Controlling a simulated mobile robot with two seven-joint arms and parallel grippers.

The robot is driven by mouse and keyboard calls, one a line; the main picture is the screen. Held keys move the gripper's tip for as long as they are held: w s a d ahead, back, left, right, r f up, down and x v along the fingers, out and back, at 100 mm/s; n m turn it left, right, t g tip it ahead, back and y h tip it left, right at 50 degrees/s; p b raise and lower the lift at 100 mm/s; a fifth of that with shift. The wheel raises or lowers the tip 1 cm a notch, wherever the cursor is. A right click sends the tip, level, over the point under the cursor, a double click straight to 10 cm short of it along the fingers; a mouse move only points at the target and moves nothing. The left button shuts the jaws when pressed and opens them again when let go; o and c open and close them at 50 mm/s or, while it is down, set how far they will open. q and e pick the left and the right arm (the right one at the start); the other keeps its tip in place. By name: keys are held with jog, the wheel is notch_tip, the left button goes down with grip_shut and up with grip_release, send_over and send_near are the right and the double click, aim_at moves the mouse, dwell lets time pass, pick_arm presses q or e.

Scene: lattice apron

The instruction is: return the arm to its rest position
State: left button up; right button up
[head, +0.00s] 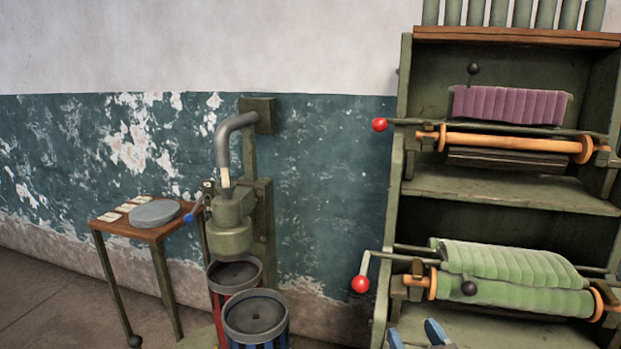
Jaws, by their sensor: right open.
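My right gripper (414,335) shows at the bottom edge of the head view, right of centre. Only its two blue fingertips are in the picture, spread apart with nothing visible between them. They appear in front of the lower shelf of the green rack, below the roll of light green cloth (515,265). I cannot tell whether they touch the shelf. The rest of the right arm is below the frame. My left gripper is not in view.
The green rack (404,215) has red-knobbed cranks (360,284) sticking out left. A purple cloth roll (508,106) hangs above. Left stand a green pump-like machine (232,236), two drums (255,316) and a small table (126,228). Bare floor (50,300) lies far left.

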jog(key=s+a+f+g+y+b, duration=0.1)
jog(key=s+f+g+b, duration=0.25)
jog(key=s+f, duration=0.7)
jog(key=s+a+f+g+y+b, duration=0.15)
jog(key=s+f+b, duration=0.45)
jog(key=f, duration=0.7)
pick_arm(q)
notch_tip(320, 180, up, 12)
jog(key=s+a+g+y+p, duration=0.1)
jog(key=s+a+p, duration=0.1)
jog(key=p, duration=3.2)
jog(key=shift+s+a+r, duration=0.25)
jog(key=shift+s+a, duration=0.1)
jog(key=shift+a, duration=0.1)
pick_arm(e)
jog(key=s+d+r+g+h, duration=0.1)
jog(key=s+d+r, duration=0.1)
jog(key=r, duration=0.5)
jog(key=s+d+r+g+h, duration=0.2)
jog(key=r, duration=0.6)
jog(key=shift+d, duration=0.25)
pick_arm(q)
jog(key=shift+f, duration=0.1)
